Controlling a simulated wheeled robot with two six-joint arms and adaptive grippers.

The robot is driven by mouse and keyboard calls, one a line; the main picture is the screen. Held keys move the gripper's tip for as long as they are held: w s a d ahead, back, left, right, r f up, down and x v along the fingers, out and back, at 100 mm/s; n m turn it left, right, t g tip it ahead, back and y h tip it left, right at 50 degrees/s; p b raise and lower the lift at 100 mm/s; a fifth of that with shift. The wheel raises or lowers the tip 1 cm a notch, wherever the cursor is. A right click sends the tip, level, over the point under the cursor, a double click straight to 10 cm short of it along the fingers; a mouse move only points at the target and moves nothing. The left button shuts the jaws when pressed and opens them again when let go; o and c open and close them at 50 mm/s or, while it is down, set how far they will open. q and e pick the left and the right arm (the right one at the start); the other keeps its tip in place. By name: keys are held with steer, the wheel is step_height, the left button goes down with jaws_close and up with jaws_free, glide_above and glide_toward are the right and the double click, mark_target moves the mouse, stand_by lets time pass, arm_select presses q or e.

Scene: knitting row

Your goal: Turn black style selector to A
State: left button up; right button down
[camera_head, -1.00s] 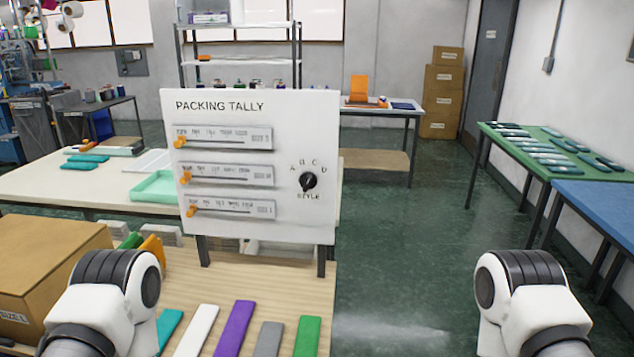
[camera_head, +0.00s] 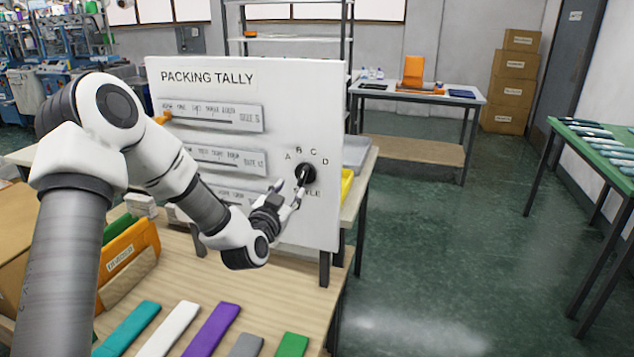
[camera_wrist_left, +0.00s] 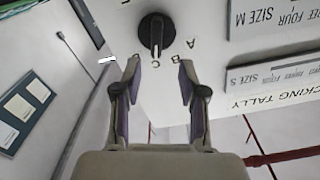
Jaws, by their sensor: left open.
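The black style selector (camera_head: 307,174) is a round knob with a raised ridge, on the right side of the white PACKING TALLY board (camera_head: 280,110). Letters A, B, C and D arc above it; A is at the left. My left gripper (camera_head: 296,190) is open in front of the knob and partly covers it and the STYLE label. In the left wrist view the knob (camera_wrist_left: 156,33) lies just beyond the two open fingertips (camera_wrist_left: 158,72), with nothing between them. The letters appear inverted there. My right gripper is out of view.
Slider strips (camera_head: 215,115) sit on the board left of the knob, partly behind my left arm. Coloured bars (camera_head: 212,328) and an orange holder (camera_head: 128,250) lie on the wooden table (camera_head: 270,290) below.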

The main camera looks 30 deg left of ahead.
mark_target(302, 179)
arm_select(q)
steer(key=x, duration=0.2)
steer(key=p+x, duration=0.1)
steer(key=x, duration=0.4)
steer(key=shift+w+d+f, duration=0.2)
steer(key=shift+w+d, duration=0.05)
steer(key=shift+w, duration=0.05)
steer(key=shift+a, duration=0.15)
steer(key=shift+s+r, duration=0.1)
jaws_close()
